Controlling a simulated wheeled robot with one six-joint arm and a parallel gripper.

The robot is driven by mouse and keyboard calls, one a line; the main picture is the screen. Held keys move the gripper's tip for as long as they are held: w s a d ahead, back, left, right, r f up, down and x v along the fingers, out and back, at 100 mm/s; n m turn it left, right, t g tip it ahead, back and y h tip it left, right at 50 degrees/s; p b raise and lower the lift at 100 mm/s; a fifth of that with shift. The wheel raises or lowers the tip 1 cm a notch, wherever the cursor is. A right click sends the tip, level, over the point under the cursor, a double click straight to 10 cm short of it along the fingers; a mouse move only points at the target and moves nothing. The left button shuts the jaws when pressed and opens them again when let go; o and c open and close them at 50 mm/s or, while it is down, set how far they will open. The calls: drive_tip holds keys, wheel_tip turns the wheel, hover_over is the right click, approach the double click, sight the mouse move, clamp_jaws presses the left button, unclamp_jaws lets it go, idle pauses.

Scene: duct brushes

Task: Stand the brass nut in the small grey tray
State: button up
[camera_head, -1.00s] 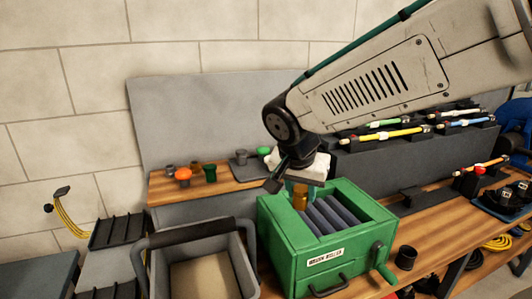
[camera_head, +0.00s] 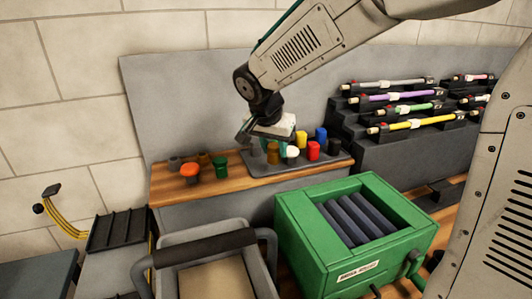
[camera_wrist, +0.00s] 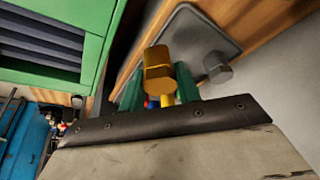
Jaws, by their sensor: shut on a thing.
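The brass nut (camera_head: 273,153) is between the teal fingers of my gripper (camera_head: 279,145), over the small grey tray (camera_head: 335,161) on the back bench. In the wrist view, the brass nut (camera_wrist: 157,68) sticks out past the fingertips, with the grey tray (camera_wrist: 205,38) behind it. My gripper (camera_wrist: 158,88) is shut on the nut. The nut looks roughly upright in the head view. I cannot tell whether its foot touches the tray.
Around the nut stand a dark grey piece (camera_head: 253,147), a white one (camera_head: 292,153), a red one (camera_head: 313,150), a yellow one (camera_head: 300,139) and a blue one (camera_head: 321,135). Orange (camera_head: 189,170) and green (camera_head: 220,167) pieces stand left. A green box (camera_head: 310,240) is in front.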

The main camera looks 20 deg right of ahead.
drive_tip(key=w, duration=0.3)
drive_tip(key=w+a, duration=0.1)
drive_tip(key=shift+w+a+f, duration=0.1)
drive_tip(key=shift+w+f, duration=0.1)
drive_tip(key=shift+f, duration=1.75)
drive_tip(key=shift+f, duration=0.2)
drive_tip(key=o, duration=1.1)
drive_tip(key=shift+c, duration=0.2)
drive_tip(key=shift+r, duration=0.2)
drive_tip(key=v, duration=1.2)
